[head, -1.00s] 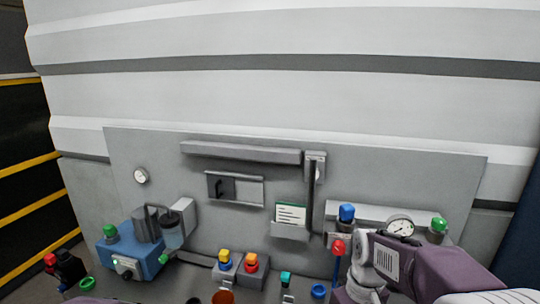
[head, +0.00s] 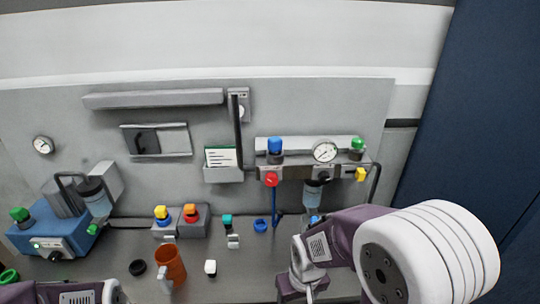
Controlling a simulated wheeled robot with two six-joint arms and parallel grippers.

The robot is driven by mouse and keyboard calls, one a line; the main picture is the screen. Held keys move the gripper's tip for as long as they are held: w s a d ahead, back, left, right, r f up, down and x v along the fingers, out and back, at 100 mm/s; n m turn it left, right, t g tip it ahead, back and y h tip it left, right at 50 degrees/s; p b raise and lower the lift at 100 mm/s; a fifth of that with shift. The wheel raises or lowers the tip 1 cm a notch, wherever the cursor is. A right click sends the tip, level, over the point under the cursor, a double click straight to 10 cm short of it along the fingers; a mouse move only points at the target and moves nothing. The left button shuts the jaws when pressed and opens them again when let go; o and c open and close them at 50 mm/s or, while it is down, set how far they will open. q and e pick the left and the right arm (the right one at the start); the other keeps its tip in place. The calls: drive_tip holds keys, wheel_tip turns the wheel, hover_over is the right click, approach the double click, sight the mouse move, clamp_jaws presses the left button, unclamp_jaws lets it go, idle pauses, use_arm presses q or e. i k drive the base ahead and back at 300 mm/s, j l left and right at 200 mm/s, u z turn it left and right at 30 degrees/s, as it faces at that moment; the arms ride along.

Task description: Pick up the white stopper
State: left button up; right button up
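A small white stopper (head: 210,266) with a dark lower part stands on the grey bench near the front middle of the head view, right of an orange cup (head: 172,262). My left arm enters at the bottom left; its gripper is mostly below the frame edge, and its fingers cannot be made out. My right arm comes in from the right, with its wrist (head: 303,262) bent downward to the right of the stopper. The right gripper's fingertips are cut off or hidden at the bottom edge. Neither gripper is seen touching the stopper.
A black ring (head: 137,267) lies left of the cup and a blue ring (head: 261,226) behind the stopper. A teal-topped piece (head: 228,221) stands nearby. A blue machine (head: 55,232) is at left, and a gauge fixture (head: 324,152) at back right. Bench around the stopper is clear.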

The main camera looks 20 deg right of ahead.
sight(210, 264)
drive_tip(key=z, duration=1.65)
drive_tip(key=u, duration=1.75)
drive_tip(key=i+z, duration=0.5)
drive_tip(key=k+j, duration=0.05)
drive_tip(key=k, duration=0.05)
